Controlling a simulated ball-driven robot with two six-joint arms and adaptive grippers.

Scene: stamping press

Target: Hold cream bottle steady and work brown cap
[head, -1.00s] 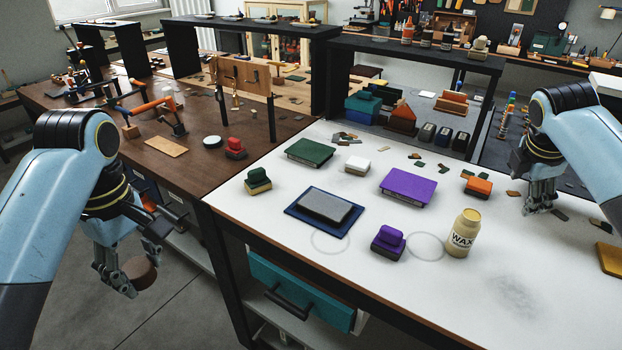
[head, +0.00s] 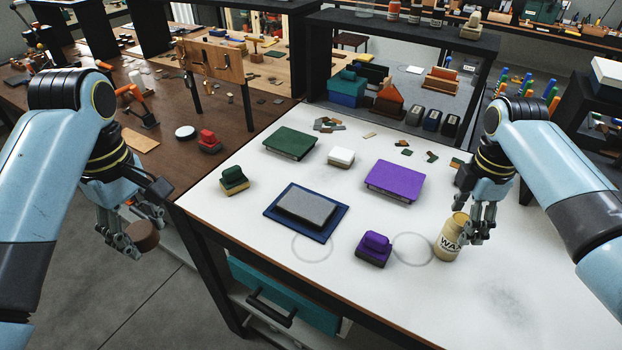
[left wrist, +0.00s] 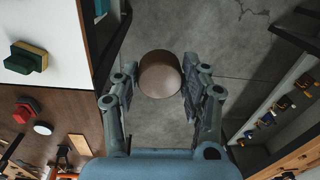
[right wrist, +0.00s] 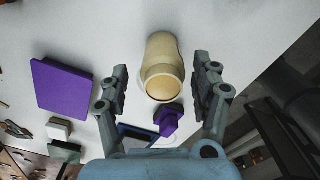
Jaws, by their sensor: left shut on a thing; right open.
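The cream bottle (head: 449,238), marked "WAX", stands uncapped on the white table near its front right. My right gripper (head: 477,236) is open right beside it; in the right wrist view the bottle (right wrist: 162,60) sits between the spread fingers (right wrist: 165,88) with a visible gap on each side. The bottle's open mouth faces that camera. The brown cap (head: 143,235) is in my left gripper (head: 133,243), off the table's left edge above the floor. The left wrist view shows the cap (left wrist: 160,74) between the fingertips (left wrist: 160,82).
A purple stamp (head: 374,248) stands left of the bottle. A blue pad tray (head: 273,218) with a grey pad, a purple box (head: 393,181) and a green box (head: 289,144) lie further left and back. The table's front right is clear.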

